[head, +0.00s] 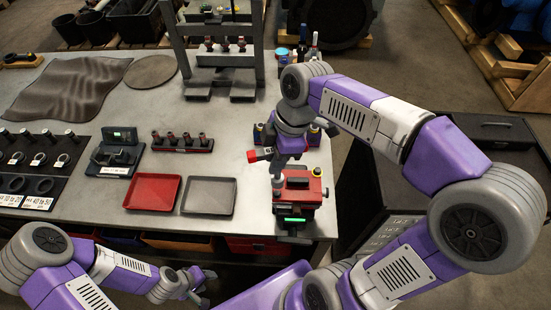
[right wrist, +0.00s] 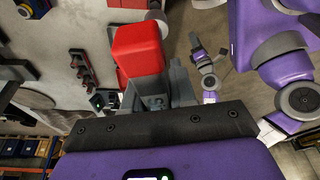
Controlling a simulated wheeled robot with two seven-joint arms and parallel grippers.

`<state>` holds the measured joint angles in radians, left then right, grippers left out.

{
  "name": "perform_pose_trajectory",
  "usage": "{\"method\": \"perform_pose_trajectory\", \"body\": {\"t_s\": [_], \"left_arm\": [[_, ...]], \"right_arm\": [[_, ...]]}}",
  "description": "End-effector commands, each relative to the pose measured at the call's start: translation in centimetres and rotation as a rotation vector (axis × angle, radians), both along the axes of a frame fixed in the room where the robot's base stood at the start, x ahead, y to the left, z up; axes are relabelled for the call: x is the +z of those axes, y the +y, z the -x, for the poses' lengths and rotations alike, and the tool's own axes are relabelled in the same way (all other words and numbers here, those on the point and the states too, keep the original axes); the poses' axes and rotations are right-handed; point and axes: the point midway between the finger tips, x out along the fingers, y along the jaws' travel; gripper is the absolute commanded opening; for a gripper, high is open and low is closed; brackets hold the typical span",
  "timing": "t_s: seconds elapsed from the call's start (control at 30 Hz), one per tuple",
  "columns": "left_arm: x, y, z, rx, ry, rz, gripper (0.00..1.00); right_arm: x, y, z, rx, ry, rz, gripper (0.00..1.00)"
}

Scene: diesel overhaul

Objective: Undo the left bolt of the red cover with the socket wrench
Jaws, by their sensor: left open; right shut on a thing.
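The red cover (head: 299,190) sits on a small dark unit at the table's front right edge. My right gripper (head: 277,157) is above its left side, shut on the socket wrench. The wrench's red grip end (head: 254,156) sticks out to the left; in the right wrist view the red block (right wrist: 138,50) stands up at the jaws. A grey shaft (head: 277,181) reaches down to the cover's left side. The left bolt is hidden there, and I cannot tell whether the socket is seated on it. My left gripper (head: 197,283) is open and empty, low in front of the table.
A red tray (head: 152,191) and a grey tray (head: 209,196) lie left of the unit. A rack with several dark parts (head: 183,141) and a grey press frame (head: 222,60) stand behind them. A black cabinet (head: 385,190) stands right of the table.

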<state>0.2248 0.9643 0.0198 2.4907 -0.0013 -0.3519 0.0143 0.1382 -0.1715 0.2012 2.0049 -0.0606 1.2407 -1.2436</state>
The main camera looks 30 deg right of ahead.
Motion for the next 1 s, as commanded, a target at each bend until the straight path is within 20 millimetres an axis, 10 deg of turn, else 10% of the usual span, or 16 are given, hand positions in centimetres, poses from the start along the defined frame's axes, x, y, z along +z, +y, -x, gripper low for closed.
{"method": "perform_pose_trajectory", "body": {"t_s": [0.67,1.0], "left_arm": [[-2.5,0.0,0.0,0.000,0.000,0.000,0.47],[-5.1,0.0,0.0,0.000,0.000,0.000,0.47]], "right_arm": [[-1.3,-0.2,-0.3,-0.805,-0.003,0.000,0.00],[-4.4,-0.2,-0.3,-0.814,-0.001,0.000,0.00]]}}
